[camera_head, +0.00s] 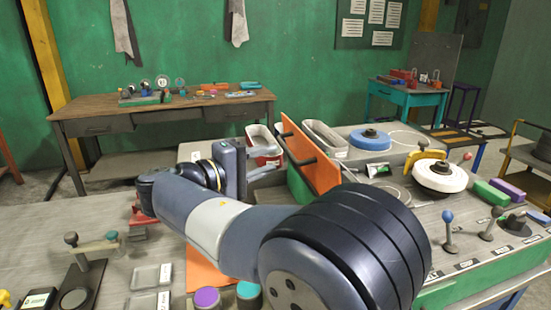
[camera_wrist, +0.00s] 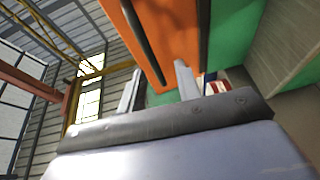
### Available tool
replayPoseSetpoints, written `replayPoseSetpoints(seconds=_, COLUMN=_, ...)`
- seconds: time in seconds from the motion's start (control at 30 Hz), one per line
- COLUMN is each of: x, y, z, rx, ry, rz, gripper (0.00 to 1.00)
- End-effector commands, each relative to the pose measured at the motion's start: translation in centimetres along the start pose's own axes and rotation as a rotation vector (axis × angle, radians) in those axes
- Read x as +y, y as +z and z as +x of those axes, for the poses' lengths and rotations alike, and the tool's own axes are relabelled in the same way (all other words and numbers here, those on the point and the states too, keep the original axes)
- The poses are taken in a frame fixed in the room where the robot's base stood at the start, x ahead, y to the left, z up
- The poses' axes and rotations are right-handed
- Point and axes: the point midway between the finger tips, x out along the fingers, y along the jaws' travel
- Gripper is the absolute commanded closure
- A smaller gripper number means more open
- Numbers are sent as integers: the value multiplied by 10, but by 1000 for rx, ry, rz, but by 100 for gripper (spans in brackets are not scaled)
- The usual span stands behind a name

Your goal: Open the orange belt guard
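The orange belt guard (camera_head: 316,168) is an upright panel on the green housing, with a dark bar handle (camera_head: 300,158) across its face. In the wrist view the guard (camera_wrist: 178,32) fills the upper middle, and its dark bar (camera_wrist: 143,35) runs down its left part. My gripper (camera_head: 272,168) is just left of the guard, partly hidden by my own arm. In the wrist view the two fingers of my gripper (camera_wrist: 158,68) are apart with nothing between them.
Right of the guard are a blue disc (camera_head: 370,139), a white wheel (camera_head: 440,175) and a blue-knobbed lever (camera_head: 448,228). A grey bin (camera_head: 324,137) stands behind it. On the near left bench are a knobbed fixture (camera_head: 88,250) and purple (camera_head: 207,298) and teal (camera_head: 248,290) round pieces.

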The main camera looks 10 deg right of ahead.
Motion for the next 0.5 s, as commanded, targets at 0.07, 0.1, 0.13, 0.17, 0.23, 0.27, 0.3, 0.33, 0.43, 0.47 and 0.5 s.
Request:
replayPoseSetpoints(seconds=0.07, x=-1, y=-1, z=-19, rx=6, ry=-1, rz=0, gripper=68)
replayPoseSetpoints(seconds=0.1, x=-1, y=-1, z=-27, rx=5, ry=-1, rz=-1, gripper=68)
replayPoseSetpoints(seconds=0.13, x=-2, y=-1, z=-33, rx=5, ry=-1, rz=-1, gripper=68)
replayPoseSetpoints(seconds=0.17, x=-2, y=-1, z=-39, rx=5, ry=-1, rz=-1, gripper=68)
replayPoseSetpoints(seconds=0.23, x=-1, y=-1, z=-50, rx=4, ry=-1, rz=0, gripper=68)
replayPoseSetpoints(seconds=0.27, x=-1, y=-1, z=-55, rx=3, ry=-1, rz=0, gripper=68)
replayPoseSetpoints(seconds=0.3, x=-1, y=-1, z=-60, rx=3, ry=-1, rz=-1, gripper=68)
replayPoseSetpoints(seconds=0.33, x=-1, y=-1, z=-63, rx=2, ry=-1, rz=-1, gripper=68)
replayPoseSetpoints(seconds=0.43, x=-1, y=0, z=-71, rx=1, ry=-1, rz=-1, gripper=68)
replayPoseSetpoints(seconds=0.47, x=-1, y=0, z=-72, rx=1, ry=-1, rz=-1, gripper=68)
replayPoseSetpoints(seconds=0.5, x=-1, y=0, z=-73, rx=0, ry=-1, rz=-1, gripper=68)
